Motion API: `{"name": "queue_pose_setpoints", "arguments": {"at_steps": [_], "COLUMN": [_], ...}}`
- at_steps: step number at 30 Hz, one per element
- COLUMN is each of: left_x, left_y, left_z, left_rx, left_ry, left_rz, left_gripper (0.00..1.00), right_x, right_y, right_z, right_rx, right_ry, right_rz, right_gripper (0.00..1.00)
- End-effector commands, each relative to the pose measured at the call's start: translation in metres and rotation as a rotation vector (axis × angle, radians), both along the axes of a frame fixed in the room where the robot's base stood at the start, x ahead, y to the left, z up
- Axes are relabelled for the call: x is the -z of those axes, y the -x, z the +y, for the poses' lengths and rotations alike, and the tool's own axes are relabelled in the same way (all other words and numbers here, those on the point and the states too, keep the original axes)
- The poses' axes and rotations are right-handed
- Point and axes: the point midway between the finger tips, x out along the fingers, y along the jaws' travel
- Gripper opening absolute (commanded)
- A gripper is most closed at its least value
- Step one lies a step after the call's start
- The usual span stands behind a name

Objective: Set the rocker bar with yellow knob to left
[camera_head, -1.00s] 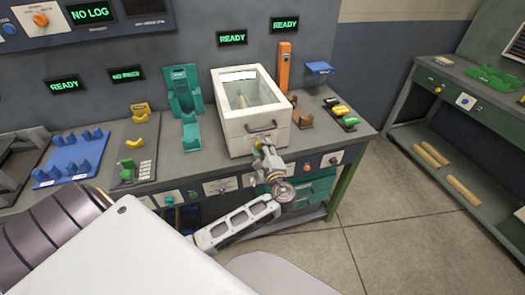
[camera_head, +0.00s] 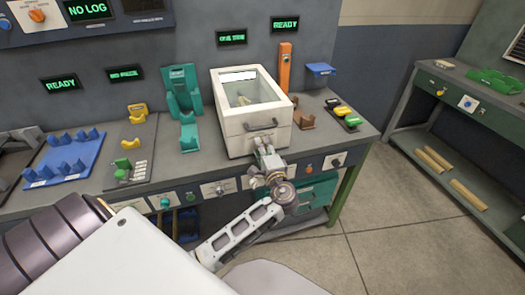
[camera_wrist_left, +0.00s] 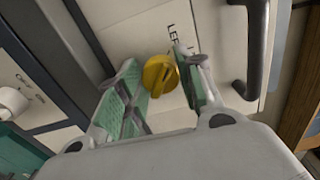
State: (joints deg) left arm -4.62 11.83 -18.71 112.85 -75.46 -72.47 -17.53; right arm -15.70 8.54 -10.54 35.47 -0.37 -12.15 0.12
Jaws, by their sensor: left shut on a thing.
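The yellow knob (camera_wrist_left: 160,76) is on the pale front panel of the white box (camera_head: 238,134), which has a clear lid. Printed letters, partly hidden, show beside the knob in the left wrist view. My left gripper (camera_wrist_left: 164,85) has its green-padded fingers on both sides of the knob and is shut on it. In the head view, my left gripper (camera_head: 266,149) is at the box's lower front, below the dark handle (camera_head: 262,125), and hides the knob there. The rocker bar's tilt cannot be made out. My right gripper is not in view.
The dark handle (camera_wrist_left: 254,50) is close to the fingers in the wrist view. A green stand (camera_head: 186,97) is left of the box. An orange post (camera_head: 285,67) and a brown holder (camera_head: 305,114) are to its right. The floor (camera_head: 400,215) at right is clear.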

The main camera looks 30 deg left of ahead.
Motion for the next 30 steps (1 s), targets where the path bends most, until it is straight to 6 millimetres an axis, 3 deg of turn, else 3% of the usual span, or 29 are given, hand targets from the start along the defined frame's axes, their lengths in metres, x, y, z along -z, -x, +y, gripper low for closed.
{"name": "queue_pose_setpoints", "arguments": {"at_steps": [16,17,21,30], "left_x": [0.001,0.001,0.001,0.0], "left_y": [0.0,0.0,0.0,0.0], "left_z": [0.0,0.0,0.0,0.0], "left_rx": [-0.001,-0.001,-0.001,0.0], "left_ry": [0.014,0.014,0.013,0.012], "left_rz": [-0.012,-0.012,-0.012,-0.013], "left_gripper": [0.12,0.39,0.57,0.58], "right_x": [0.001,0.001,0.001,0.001], "right_y": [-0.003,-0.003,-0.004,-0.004], "right_z": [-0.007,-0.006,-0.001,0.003], "right_rx": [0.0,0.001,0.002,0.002], "right_ry": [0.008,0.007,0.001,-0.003], "right_rz": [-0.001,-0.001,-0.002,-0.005], "right_gripper": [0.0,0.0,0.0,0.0]}}
